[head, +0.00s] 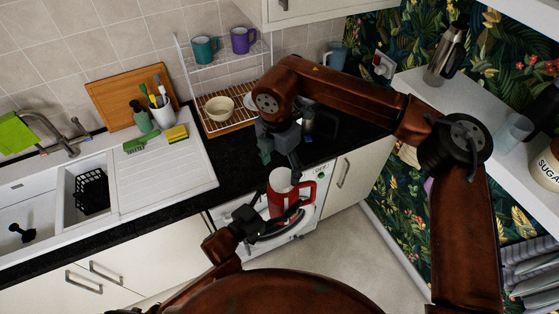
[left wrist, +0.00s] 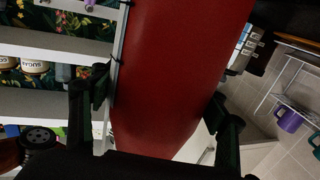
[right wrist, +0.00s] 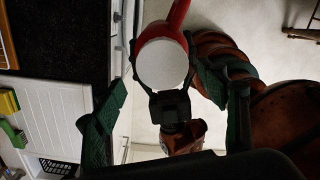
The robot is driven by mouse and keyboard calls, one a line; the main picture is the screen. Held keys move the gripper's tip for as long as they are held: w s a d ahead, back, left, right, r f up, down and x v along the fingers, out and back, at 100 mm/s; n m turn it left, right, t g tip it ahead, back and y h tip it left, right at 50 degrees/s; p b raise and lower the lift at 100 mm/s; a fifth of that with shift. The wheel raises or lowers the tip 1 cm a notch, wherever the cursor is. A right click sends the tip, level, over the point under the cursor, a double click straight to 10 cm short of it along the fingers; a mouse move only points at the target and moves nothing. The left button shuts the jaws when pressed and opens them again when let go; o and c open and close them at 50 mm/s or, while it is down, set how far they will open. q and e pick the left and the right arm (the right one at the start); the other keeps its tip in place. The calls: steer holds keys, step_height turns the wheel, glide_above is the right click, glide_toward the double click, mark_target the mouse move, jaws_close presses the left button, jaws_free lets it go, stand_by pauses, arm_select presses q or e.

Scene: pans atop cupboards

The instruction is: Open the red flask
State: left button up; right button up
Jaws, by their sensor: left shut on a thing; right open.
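The red flask (head: 280,203) is upright in front of the counter, with a pale round top and a red handle on its right side. My left gripper (head: 272,222) is shut on its body from below left. In the left wrist view the red body (left wrist: 180,70) fills the space between the fingers. My right gripper (head: 280,158) is open and empty, just above and behind the flask. In the right wrist view the pale top (right wrist: 162,64) shows beyond and between the open fingers, apart from them. I cannot tell details of the top.
The black counter (head: 225,165) is behind the flask, with a dish rack (head: 228,85) on it. A white sink (head: 30,185) lies to the left. A white shelf (head: 470,135) with a metal flask (head: 447,52) is at right. The floor (head: 355,250) in front is clear.

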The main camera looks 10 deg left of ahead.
mark_target(280, 178)
steer(key=shift+w+f, duration=0.1)
steer(key=shift+f, duration=2.4)
steer(key=shift+c, duration=0.4)
